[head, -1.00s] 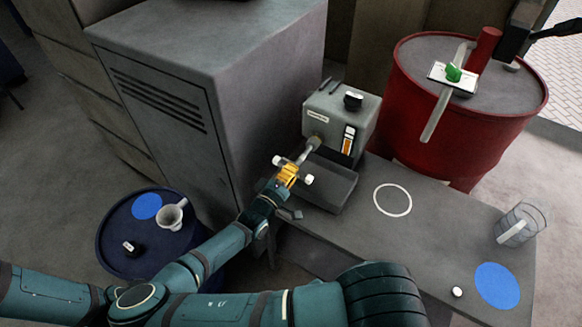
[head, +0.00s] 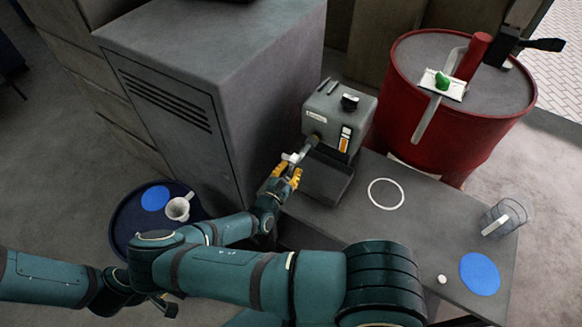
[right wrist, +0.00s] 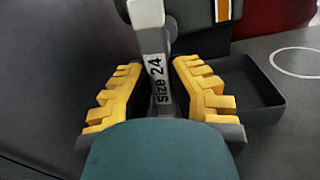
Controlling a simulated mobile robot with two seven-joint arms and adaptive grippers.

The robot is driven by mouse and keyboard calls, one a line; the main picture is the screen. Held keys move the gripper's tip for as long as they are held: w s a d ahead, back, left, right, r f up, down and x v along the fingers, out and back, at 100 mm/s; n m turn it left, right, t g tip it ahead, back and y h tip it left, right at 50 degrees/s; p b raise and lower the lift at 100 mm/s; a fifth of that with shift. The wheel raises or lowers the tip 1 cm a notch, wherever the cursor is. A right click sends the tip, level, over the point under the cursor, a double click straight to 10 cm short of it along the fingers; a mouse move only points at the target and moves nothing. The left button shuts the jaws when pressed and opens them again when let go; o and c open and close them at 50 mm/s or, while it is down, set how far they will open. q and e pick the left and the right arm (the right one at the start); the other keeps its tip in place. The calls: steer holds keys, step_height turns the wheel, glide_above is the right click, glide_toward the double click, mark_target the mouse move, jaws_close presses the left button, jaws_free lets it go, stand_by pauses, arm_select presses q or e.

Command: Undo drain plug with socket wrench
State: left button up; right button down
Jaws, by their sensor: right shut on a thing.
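My right gripper (head: 285,177), with yellow fingers, is shut on the grey socket wrench (head: 297,157) in front of the grey machine box (head: 338,112). In the right wrist view the wrench's handle (right wrist: 158,72), marked "Size 24", runs between the yellow fingers (right wrist: 160,95). In the head view the wrench's far end meets the boss low on the box's front face. The drain plug cannot be made out there; the wrench end covers that spot.
A dark open tray (head: 327,190) sits under the box front. A red drum (head: 390,125) stands behind; a blue drum (head: 122,225) with a white mug (head: 178,208) stands left.

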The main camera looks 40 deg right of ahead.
steer(key=n, duration=1)
steer(key=shift+a+n+g, duration=0.1)
steer(key=shift+n+g, duration=0.2)
steer(key=shift+g, duration=0.1)
